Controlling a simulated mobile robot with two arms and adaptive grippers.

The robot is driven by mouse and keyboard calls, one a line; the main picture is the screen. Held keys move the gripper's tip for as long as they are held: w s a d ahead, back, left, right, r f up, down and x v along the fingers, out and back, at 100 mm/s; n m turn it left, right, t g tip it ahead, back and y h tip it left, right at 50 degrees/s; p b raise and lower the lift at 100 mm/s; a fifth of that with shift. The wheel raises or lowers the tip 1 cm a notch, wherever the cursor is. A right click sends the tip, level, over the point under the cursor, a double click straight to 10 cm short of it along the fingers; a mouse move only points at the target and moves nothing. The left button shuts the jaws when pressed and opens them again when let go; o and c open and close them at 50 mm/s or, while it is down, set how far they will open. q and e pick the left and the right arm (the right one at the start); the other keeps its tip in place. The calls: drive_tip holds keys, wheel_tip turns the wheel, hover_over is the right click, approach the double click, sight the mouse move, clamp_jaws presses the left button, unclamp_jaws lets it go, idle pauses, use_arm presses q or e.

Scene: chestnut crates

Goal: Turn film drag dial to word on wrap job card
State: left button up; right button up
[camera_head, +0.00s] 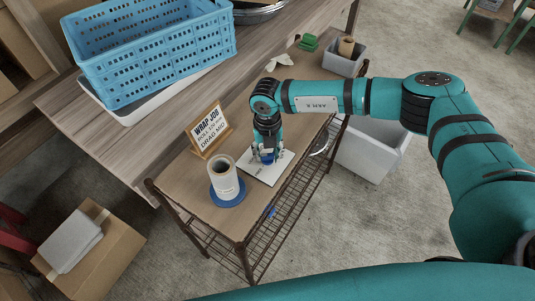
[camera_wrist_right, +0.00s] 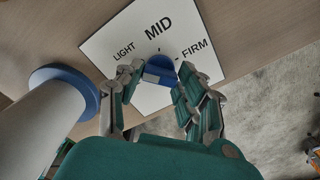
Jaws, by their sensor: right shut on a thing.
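The blue film drag dial (camera_wrist_right: 161,66) sits on a white plate (camera_wrist_right: 108,43) printed LIGHT, MID and FIRM, with MID at the middle. My right gripper (camera_wrist_right: 161,78) is shut on the dial, one finger on each side. I cannot tell which word the dial points to. In the head view the right gripper (camera_head: 266,154) reaches down onto the plate (camera_head: 264,174) and mostly hides the dial. The wrap job card (camera_head: 209,130) stands tilted in a wooden holder to the left; its bottom line reads DRAG MID. My left gripper is out of view.
A film roll (camera_head: 224,181) stands on a blue base (camera_head: 228,197) close beside the plate. The cart top (camera_head: 186,179) ends near the plate's right edge. A blue crate (camera_head: 150,55) sits on the bench behind. A grey bin (camera_head: 344,61) stands at the cart's far end.

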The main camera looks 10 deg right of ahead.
sight(268, 154)
drive_tip(key=m+b, duration=0.1)
drive_tip(key=m, duration=0.2)
drive_tip(key=shift+m, duration=0.4)
drive_tip(key=m+b, duration=0.1)
drive_tip(key=m, duration=0.2)
drive_tip(key=shift+m, duration=0.3)
drive_tip(key=m+b, duration=0.1)
drive_tip(key=m, duration=0.2)
drive_tip(key=shift+m, duration=1.8)
drive_tip(key=shift+w+r, duration=0.1)
drive_tip(key=o, duration=1.2)
drive_tip(key=shift+c, duration=0.2)
wheel_tip(268, 154, up, 12)
